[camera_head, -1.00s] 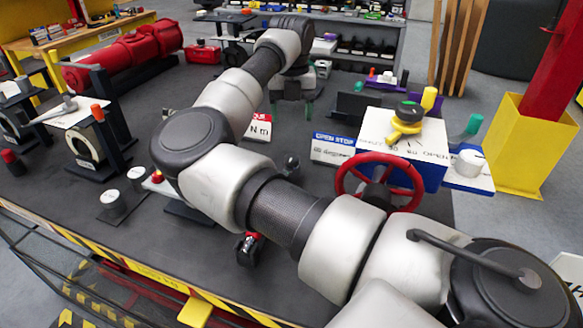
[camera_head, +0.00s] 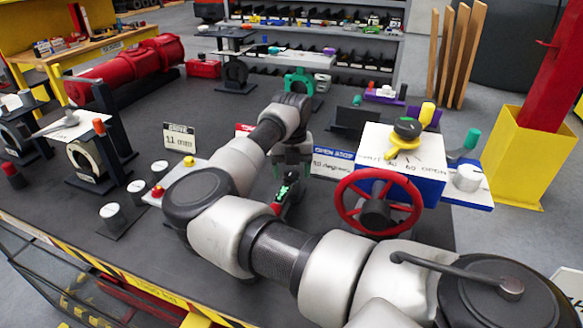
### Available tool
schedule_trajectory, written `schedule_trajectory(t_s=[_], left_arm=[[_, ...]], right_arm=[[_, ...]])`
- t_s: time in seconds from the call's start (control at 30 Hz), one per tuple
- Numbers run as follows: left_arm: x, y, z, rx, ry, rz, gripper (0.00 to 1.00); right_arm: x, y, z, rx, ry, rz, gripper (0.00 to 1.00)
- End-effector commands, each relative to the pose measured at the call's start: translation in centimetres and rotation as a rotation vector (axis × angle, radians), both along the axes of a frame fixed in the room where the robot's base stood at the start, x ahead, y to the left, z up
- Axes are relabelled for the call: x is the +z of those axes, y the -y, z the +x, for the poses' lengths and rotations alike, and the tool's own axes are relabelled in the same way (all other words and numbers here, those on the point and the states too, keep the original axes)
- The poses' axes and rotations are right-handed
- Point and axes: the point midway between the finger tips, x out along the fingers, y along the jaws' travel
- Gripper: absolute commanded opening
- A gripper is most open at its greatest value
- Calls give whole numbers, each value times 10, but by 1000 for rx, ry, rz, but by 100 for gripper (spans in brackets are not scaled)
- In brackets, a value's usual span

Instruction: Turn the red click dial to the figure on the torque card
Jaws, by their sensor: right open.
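My right arm crosses the middle of the view, and its gripper (camera_head: 292,170) is open, pointing down with green-tipped fingers. Just below it is a dark tool-like object (camera_head: 288,193) with a green part and a small red part (camera_head: 276,208) at its lower end. This red part may be the click dial; the arm hides much of it, and I cannot tell whether the gripper touches it. Of the red-topped torque card, only a sliver (camera_head: 243,129) shows behind my arm; its figure is hidden. My left gripper is not in view.
A blue-and-white actuator box (camera_head: 432,180) with a red handwheel (camera_head: 345,205) stands right of my gripper. A card reading 11 mm (camera_head: 180,138) stands to the left. White-topped knobs (camera_head: 112,214) and a red cylinder (camera_head: 130,68) stand farther left.

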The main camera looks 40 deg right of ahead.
Motion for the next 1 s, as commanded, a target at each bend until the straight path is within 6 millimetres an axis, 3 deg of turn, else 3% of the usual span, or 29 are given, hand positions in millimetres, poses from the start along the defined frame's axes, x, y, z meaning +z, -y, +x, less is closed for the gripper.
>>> schedule_trajectory(t_s=[0.23, 0.57, 1.0], left_arm=[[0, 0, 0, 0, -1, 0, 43], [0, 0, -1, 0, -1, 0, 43], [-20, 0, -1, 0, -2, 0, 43]], right_arm=[[-1, 0, 0, 0, 0, 0, 64], [-1, 0, 0, 0, 0, 0, 16], [-4, 0, 0, -123, 1, 0, 16]])
